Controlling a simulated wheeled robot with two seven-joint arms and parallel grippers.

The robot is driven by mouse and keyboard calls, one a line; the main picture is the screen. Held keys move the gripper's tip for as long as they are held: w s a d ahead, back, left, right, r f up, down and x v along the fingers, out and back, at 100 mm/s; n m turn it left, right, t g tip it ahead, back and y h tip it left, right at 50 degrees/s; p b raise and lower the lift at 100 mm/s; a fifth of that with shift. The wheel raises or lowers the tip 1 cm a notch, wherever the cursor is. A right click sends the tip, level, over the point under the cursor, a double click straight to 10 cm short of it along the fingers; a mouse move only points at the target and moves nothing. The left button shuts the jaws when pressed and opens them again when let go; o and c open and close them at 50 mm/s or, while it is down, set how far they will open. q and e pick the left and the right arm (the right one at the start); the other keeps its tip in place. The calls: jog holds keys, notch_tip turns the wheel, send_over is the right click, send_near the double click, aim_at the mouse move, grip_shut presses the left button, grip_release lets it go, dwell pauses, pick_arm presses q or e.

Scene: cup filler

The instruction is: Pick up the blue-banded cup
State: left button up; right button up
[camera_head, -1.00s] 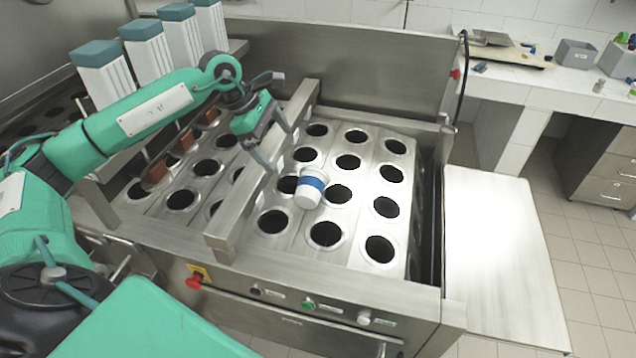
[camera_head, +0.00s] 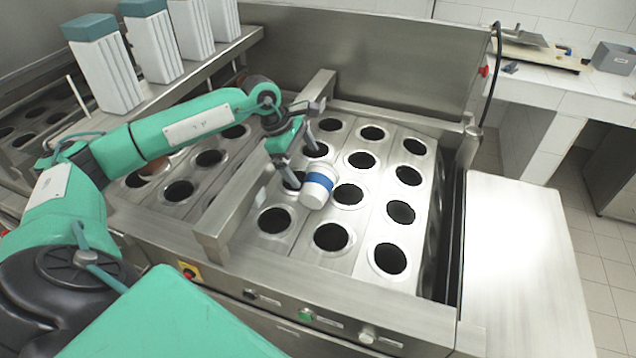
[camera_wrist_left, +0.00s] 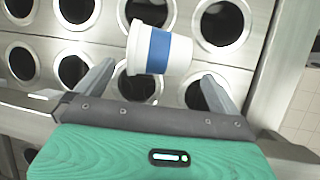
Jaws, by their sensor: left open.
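The blue-banded cup (camera_head: 317,186) is white with a blue band and stands tilted among the holes of the metal plate, right of the metal crossbar. It also shows in the left wrist view (camera_wrist_left: 158,52), lying across the picture just ahead of the fingertips. My left gripper (camera_head: 297,150) is open, just behind and left of the cup in the head view. In the left wrist view its two fingers (camera_wrist_left: 157,85) are spread wide, with the cup near the gap between them and nothing gripped. My right gripper is not in view.
The metal plate (camera_head: 362,222) has several round open holes. A raised metal crossbar (camera_head: 238,200) runs left of the cup, close to my left gripper. White dispensers with green tops (camera_head: 102,65) stand at the upper left. A bare metal side table (camera_head: 515,255) is at right.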

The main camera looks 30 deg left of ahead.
aim_at(313, 178)
pick_arm(q)
jog(key=x, duration=0.3)
jog(key=shift+w+d+f+p, duration=0.15)
jog(key=shift+f+p, duration=0.25)
jog(key=shift+p, duration=0.45)
jog(key=p+x, duration=0.1)
jog(key=x, duration=0.2)
jog(key=shift+d+f+p, duration=0.1)
jog(key=shift+f+p, duration=0.05)
jog(key=shift+p, duration=0.15)
jog(key=shift+w+f, duration=0.1)
jog(key=shift+f, duration=0.3)
jog(key=shift+c, duration=0.4)
jog(key=c, duration=0.7)
